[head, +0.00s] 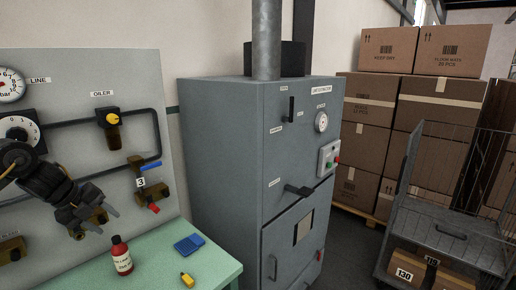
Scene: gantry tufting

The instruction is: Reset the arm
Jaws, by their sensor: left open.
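My left arm comes in from the left edge in the head view. Its dark gripper (98,222) is open and empty, in front of the grey panel (85,75) and above the green table (160,255). Parts of the panel's brass fittings lie behind it. A brass valve (152,192) with a blue lever and a red part, near a tag reading 3, is to the right of the gripper. My right gripper is not in view.
A red bottle (121,257), a blue flat box (189,244) and a small yellow object (187,280) are on the table. A grey cabinet (230,160) stands right of it. Stacked cartons (365,145) and a wire cart (445,225) stand farther right.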

